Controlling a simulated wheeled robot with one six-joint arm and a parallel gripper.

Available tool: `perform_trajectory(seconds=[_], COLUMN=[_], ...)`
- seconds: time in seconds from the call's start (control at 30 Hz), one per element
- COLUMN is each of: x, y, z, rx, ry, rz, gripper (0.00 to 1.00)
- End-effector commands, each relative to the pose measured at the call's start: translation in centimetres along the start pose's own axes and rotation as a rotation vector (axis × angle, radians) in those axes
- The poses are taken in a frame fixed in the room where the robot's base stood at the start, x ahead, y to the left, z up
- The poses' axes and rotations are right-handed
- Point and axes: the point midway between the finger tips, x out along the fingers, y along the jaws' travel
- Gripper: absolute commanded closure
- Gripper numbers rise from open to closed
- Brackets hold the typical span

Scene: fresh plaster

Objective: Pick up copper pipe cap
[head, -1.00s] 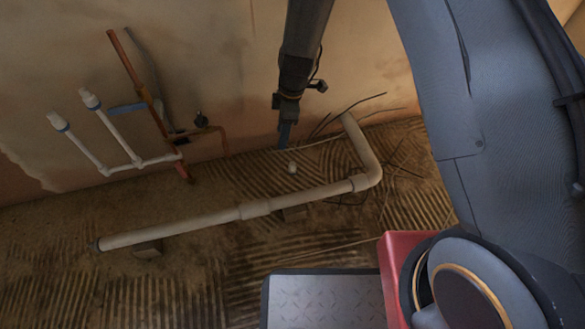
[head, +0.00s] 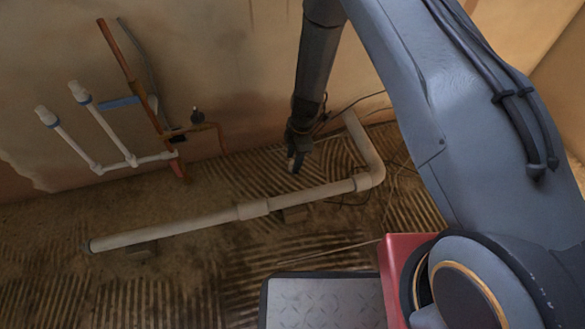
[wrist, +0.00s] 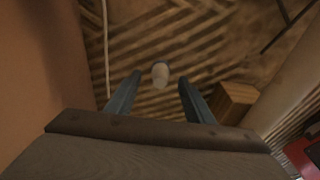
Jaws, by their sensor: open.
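The pipe cap (wrist: 160,73) is a small, pale, rounded piece on the ridged floor, with a darker top edge. It looks whitish rather than copper in this light. In the wrist view it lies between and slightly beyond the two fingertips of my gripper (wrist: 160,88). My gripper is open, with nothing held between its blue-grey fingers. In the head view my gripper (head: 295,163) points down near the wall, above the floor behind the long pipe, and the cap is hidden behind it. I cannot tell the exact height of the fingertips above the cap.
A long beige pipe (head: 200,225) with an elbow lies across the floor in front of my gripper. A wooden block (wrist: 236,98) is close to the right finger. A thin cable (wrist: 105,45) runs at left. White and copper pipes (head: 125,140) stand at the wall.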

Motion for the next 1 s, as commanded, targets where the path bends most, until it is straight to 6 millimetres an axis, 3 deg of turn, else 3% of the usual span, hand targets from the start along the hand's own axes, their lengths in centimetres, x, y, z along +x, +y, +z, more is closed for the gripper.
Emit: perform_trajectory(seconds=[0.2, 0.47, 0.73, 1.0], x=[3.0, 3.0, 3.0, 2.8], y=[0.0, 0.0, -0.1, 0.0], z=[0.1, 0.0, 0.0, 0.0], rx=[0.000, 0.000, 0.000, 0.000], ry=[0.000, 0.000, 0.000, 0.000], rz=[-0.001, 0.000, 0.000, 0.000], gripper=[0.52, 0.52, 0.96, 0.96])
